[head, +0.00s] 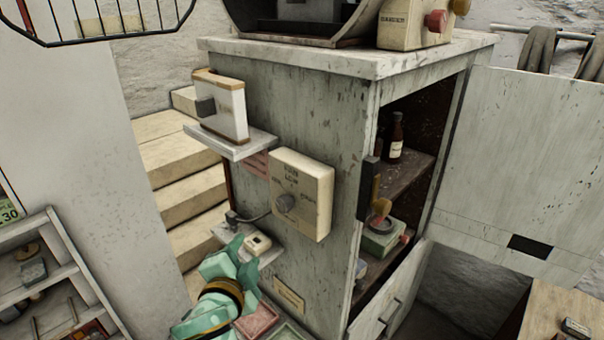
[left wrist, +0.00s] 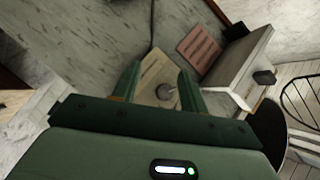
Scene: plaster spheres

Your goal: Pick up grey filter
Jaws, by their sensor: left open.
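A pale block with tan top and bottom edges and a dark grip (head: 230,110) stands on a small ledge on the cabinet's side in the head view. It also seems to show in the left wrist view as a pale slab (left wrist: 246,58) with a dark knob. It is the likeliest grey filter, but its grey is not clear. My left gripper (head: 246,259) is below it, open and apart from it, near the lower ledge. In the left wrist view its fingers (left wrist: 160,75) are spread, with a beige thing with a round grey knob (left wrist: 165,92) beyond them. My right gripper is not in view.
A beige box with a dial (head: 303,190) sticks out from the cabinet side. A small beige device (head: 258,243) with a cable sits on the lower ledge. The cabinet is open, with a brown bottle (head: 396,140) inside. Pale steps (head: 180,170) rise behind the left side.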

